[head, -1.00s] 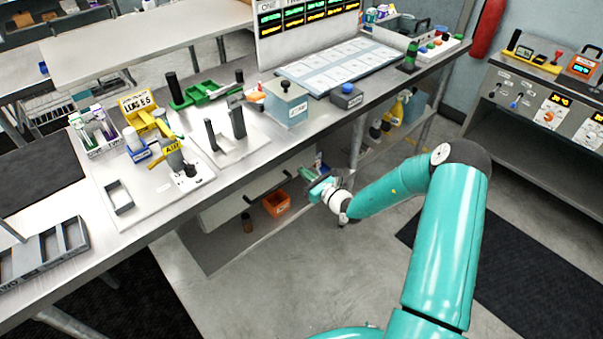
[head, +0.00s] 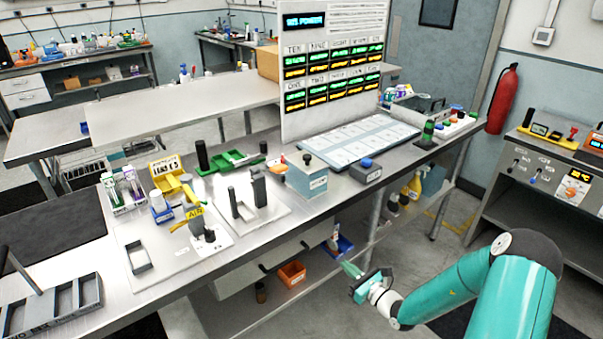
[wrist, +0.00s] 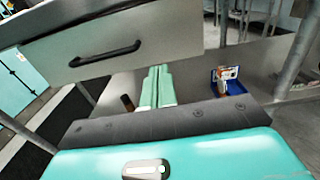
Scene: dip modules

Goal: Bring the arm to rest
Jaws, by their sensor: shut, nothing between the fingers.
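My teal arm (head: 450,288) reaches in from the lower right of the head view, bent at its elbow. My gripper (head: 350,269) is in front of the bench, below the level of its top. In the wrist view the two pale green fingers of my gripper (wrist: 157,87) lie side by side, shut with nothing between them. They point toward the space under the bench, below a drawer with a black handle (wrist: 105,54). The gripper appears clear of the bench, though the exact gap cannot be told.
The steel bench (head: 130,290) holds several fixtures, a green holder (head: 232,162) and a display board (head: 330,65). Its lower shelf carries an orange bin (head: 292,274) and a blue bin (wrist: 229,87). A control console (head: 545,175) stands at right. Open floor lies between.

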